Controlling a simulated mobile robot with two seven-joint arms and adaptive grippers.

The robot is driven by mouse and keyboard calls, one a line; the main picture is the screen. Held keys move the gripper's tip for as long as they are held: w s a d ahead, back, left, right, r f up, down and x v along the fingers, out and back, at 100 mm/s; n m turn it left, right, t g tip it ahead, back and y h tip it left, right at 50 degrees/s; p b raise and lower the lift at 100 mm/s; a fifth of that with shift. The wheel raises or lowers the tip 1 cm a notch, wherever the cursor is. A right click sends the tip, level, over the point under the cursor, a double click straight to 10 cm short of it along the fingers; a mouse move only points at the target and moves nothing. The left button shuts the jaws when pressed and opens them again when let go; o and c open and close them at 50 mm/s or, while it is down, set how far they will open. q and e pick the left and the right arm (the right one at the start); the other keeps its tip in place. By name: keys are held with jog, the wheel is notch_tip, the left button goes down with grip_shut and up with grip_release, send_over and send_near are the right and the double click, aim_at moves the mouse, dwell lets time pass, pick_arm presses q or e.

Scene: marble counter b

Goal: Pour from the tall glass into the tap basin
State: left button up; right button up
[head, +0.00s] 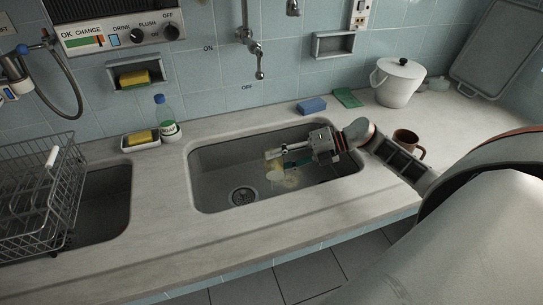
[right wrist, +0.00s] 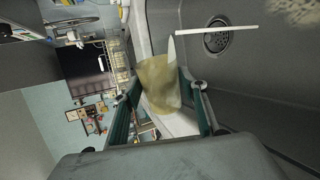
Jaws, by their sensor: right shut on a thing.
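The tall glass (head: 272,168) is clear with a cloudy yellowish look, low inside the tap basin (head: 218,168). My right gripper (head: 284,160) reaches in from the right and is shut on the glass. In the right wrist view the glass (right wrist: 158,84) sits between the two fingers, its mouth away from the palm. It looks tipped over the basin; how much is left inside is unclear. A yellowish patch (head: 291,181) shows below the gripper on the basin floor. My left gripper is out of view.
The drain (head: 242,196) lies left of the glass. The tap (head: 259,72) hangs above the back edge. A blue sponge (head: 312,105), white lidded pot (head: 397,82) and brown mug (head: 408,140) stand behind and right. A wire rack (head: 40,205) is at left.

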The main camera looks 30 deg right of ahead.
jog(key=shift+w+d+r+m+g, duration=0.1)
jog(key=shift+w+r+m+g, duration=0.1)
jog(key=shift+r+m+g, duration=0.25)
dwell(0.7)
